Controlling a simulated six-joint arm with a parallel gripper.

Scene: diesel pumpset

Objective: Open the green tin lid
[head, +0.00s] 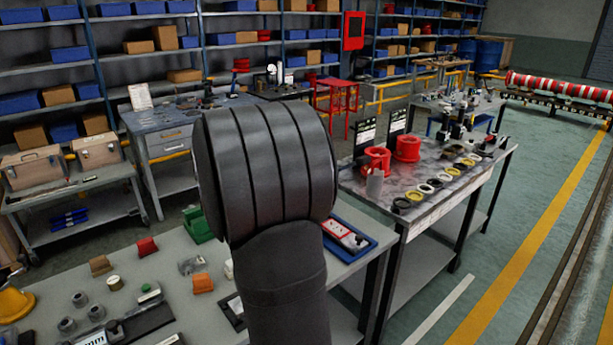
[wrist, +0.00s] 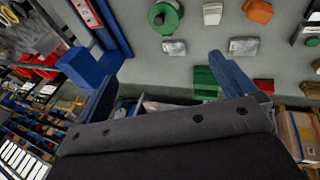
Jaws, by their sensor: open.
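A green block-like piece (wrist: 205,82) sits near the table edge in the wrist view, partly behind a finger, and also shows in the head view (head: 197,226). My gripper (wrist: 165,70) is open, with nothing seen held. Its fingers are hidden behind my arm in the head view.
Silver packets (wrist: 174,47), a red piece (head: 147,246) and an orange piece (head: 202,283) lie around on the near table (head: 60,265). A blue tray (head: 350,240) is at its right end. A second workbench (head: 425,210) with red parts and rings stands to the right.

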